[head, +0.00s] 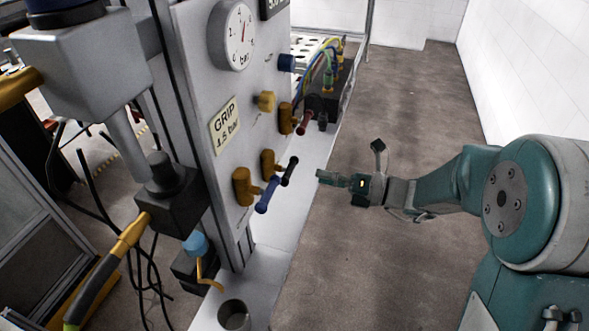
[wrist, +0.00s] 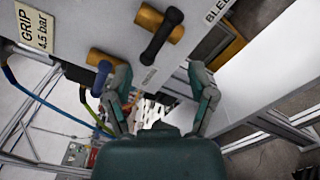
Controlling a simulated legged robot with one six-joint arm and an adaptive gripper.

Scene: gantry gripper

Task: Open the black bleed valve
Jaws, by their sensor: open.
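The black bleed valve handle (head: 290,171) is a short bar on a brass body (head: 268,162), low on the grey panel. In the wrist view the black handle (wrist: 162,36) slants across its brass body (wrist: 150,18), beside a partly visible "BLEE…" label (wrist: 216,10). My gripper (head: 325,178) is to the right of the handle in the head view, apart from it. In the wrist view my gripper (wrist: 160,72) is open and empty, and the handle appears above the gap between its fingertips. Neither finger clearly touches the handle.
A blue-handled valve (head: 267,195) sits close beside the black one; its handle (wrist: 103,77) is near the left finger. A red-handled valve (head: 304,123) is higher on the panel, near a gauge (head: 237,35) and "GRIP 4.5 bar" label (head: 225,125). Open floor lies right.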

